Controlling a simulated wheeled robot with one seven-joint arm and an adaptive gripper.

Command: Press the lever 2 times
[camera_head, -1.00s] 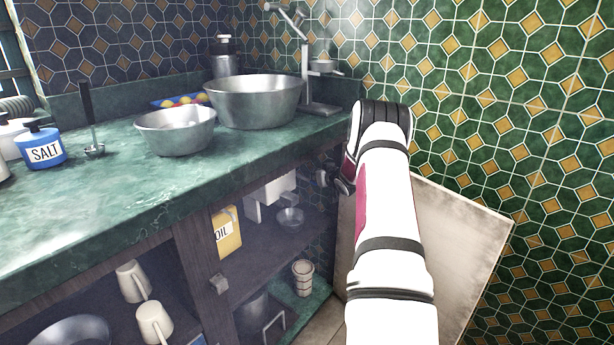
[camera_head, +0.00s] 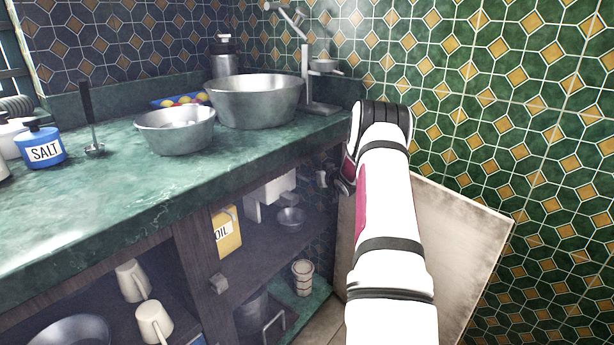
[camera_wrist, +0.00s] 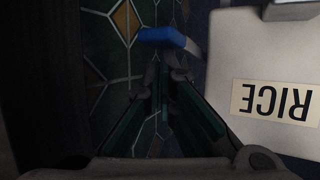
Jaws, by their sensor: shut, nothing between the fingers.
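A white box labelled RICE (camera_wrist: 272,70) fills the right side of the wrist view, its label upside down. A blue lever-like piece (camera_wrist: 160,37) sticks out at its left, just ahead of my gripper (camera_wrist: 163,78). My gripper is shut and empty; I cannot tell whether its tips touch the blue piece. In the head view, my gripper (camera_head: 323,179) is beside the open shelf under the counter, partly hidden by my arm. A white box (camera_head: 271,189) hangs there, apparently the same one, with a small metal bowl (camera_head: 290,219) below. The blue piece is hidden in that view.
The green counter (camera_head: 95,210) holds two metal bowls, a salt jar (camera_head: 41,146) and a metal stand with an arm (camera_head: 305,70). An oil box (camera_head: 228,232) and cups occupy the shelves. A tiled wall (camera_head: 540,130) and a pale panel (camera_head: 460,225) are at the right.

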